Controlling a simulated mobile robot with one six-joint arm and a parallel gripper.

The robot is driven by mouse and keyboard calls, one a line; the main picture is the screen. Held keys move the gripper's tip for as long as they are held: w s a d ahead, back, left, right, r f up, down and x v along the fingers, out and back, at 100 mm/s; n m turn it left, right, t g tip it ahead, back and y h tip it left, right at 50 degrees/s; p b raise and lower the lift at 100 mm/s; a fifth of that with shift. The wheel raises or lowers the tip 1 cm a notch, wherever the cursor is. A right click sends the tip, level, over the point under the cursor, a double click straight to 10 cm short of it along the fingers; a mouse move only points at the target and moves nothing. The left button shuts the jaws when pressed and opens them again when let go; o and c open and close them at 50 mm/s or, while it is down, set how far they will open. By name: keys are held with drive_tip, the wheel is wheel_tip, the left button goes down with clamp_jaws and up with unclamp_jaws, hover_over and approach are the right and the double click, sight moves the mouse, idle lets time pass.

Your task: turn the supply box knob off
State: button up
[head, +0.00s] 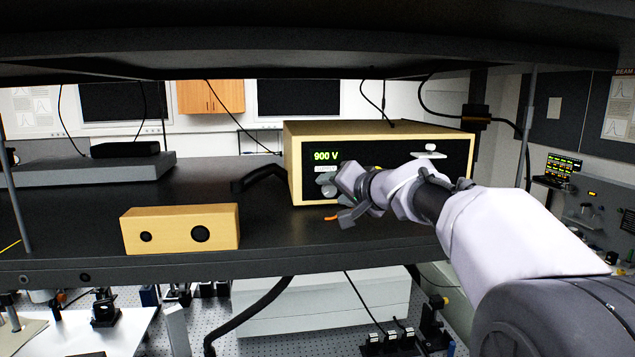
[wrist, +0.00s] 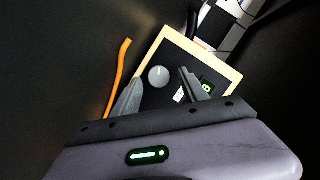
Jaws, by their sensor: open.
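The supply box (head: 292,160) is a cream-framed unit with a black front, standing on the shelf. Its green display (head: 326,156) reads 900 V. In the wrist view the round grey knob (wrist: 158,77) with a light pointer mark shows on the black panel, between my finger tips. My gripper (head: 334,197) is open in front of the lower left of the panel and partly covers it. In the wrist view my gripper (wrist: 161,80) has its fingers apart, one on each side of the knob. I cannot tell whether they touch it.
A yellow block with two dark holes (head: 180,229) stands at the shelf's front edge, left of my gripper. An orange cable end (head: 331,217) lies below my gripper. A black cable (head: 258,178) lies left of the box. The upper shelf hangs overhead.

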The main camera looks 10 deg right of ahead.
drive_tip(key=shift+w+a+f, duration=0.1)
drive_tip(key=shift+w+f, duration=0.1)
drive_tip(key=shift+w, duration=0.3)
drive_tip(key=shift+s, duration=0.1)
clamp_jaws()
